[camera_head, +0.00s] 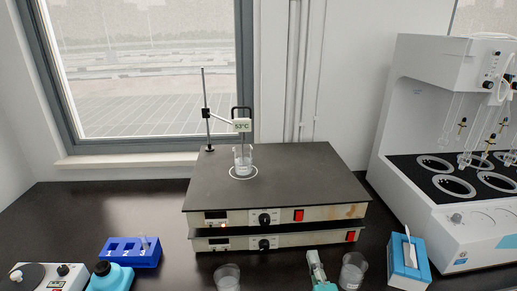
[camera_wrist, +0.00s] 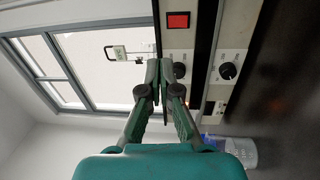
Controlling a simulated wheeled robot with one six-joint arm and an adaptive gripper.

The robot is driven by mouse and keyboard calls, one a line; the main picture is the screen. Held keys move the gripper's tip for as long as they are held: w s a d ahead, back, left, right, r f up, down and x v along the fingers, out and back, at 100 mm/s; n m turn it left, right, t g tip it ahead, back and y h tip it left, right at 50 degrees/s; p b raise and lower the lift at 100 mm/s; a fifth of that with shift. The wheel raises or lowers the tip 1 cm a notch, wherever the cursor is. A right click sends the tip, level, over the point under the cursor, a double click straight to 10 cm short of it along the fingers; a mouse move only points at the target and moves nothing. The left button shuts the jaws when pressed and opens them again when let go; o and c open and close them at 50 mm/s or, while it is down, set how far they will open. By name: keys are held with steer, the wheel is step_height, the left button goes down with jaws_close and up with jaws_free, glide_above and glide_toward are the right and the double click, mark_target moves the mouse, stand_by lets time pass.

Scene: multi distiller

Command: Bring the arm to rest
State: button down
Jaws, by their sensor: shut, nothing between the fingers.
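My gripper (camera_head: 314,256) is at the bottom middle of the head view, in front of the hotplates. In the wrist view my gripper (camera_wrist: 160,64) shows green fingers pressed together, with nothing held between them. The fingers point toward the fronts of the stacked hotplates (camera_wrist: 203,62), where a red switch (camera_wrist: 178,20) and knobs show. The wrist view is turned sideways.
Stacked hotplates (camera_head: 300,190) carry a beaker (camera_head: 242,162) beneath a thermometer stand (camera_head: 205,110). Beakers (camera_head: 227,277) (camera_head: 353,271) flank my gripper. A blue-white box (camera_head: 408,262) and distiller (camera_head: 425,105) stand right; a blue rack (camera_head: 128,255) and teal bottle (camera_head: 108,278) stand left.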

steer(key=s+f+m+g, duration=0.1)
steer(key=s+f+m, duration=0.4)
steer(key=s, duration=0.6)
steer(key=s+f+m+g, duration=0.1)
steer(key=s+f+m, duration=0.2)
steer(key=s+f, duration=0.55)
steer(key=s+r+m+g, duration=0.1)
steer(key=s+m, duration=0.3)
steer(key=s, duration=0.8)
steer(key=s+d+r+m+g, duration=0.1)
steer(key=s+r+m, duration=0.2)
steer(key=s, duration=0.8)
steer(key=m, duration=0.2)
steer(key=shift+s+r+m, duration=0.15)
steer(key=shift+s+m, duration=0.15)
steer(key=shift+s, duration=0.05)
